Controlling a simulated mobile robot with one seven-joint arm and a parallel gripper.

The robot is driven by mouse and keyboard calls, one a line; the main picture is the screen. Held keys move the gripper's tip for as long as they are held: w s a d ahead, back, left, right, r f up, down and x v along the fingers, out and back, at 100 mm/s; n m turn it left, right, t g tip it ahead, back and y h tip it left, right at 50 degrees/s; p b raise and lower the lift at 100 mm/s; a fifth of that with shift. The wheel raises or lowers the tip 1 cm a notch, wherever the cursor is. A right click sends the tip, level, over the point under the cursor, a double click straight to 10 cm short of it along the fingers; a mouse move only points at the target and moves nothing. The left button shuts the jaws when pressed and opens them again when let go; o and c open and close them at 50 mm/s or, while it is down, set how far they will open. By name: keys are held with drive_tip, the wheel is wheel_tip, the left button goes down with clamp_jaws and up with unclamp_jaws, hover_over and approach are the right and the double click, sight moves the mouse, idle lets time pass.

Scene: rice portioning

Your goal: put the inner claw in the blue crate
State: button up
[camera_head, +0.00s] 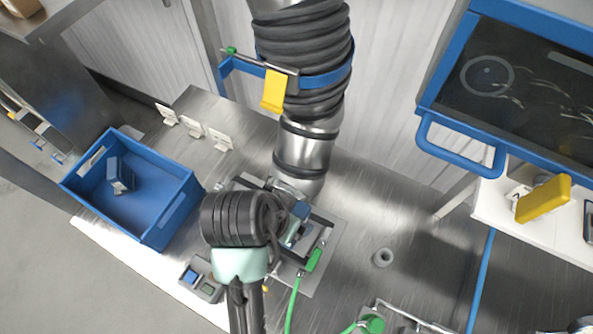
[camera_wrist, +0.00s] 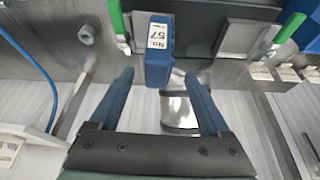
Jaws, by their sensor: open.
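A blue claw with a white "No. 57" label (camera_wrist: 158,52) stands up between my fingers in the wrist view; I take it to be the inner claw. My gripper (camera_wrist: 159,78) is open, with one finger on each side of the claw and gaps visible on both sides. In the head view my gripper is mostly hidden by my wrist, and a blue part (camera_head: 299,224) shows beside it in a metal fixture (camera_head: 322,222). The blue crate (camera_head: 150,238) stands at the left of the bench, with a blue-grey piece (camera_head: 120,176) inside.
Green-handled clamps (camera_head: 315,258) flank the fixture. A large ribbed duct (camera_head: 305,60) comes down just behind it. White blocks (camera_head: 193,127) stand behind the crate. A button box (camera_head: 200,279) sits in front. A grey ring (camera_head: 383,257) lies on clear bench to the right.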

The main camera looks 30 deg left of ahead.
drive_tip(key=shift+p+x, duration=0.75)
drive_tip(key=shift+x, duration=2.05)
drive_tip(key=shift+s+d, duration=0.1)
drive_tip(key=shift+s, duration=0.1)
clamp_jaws()
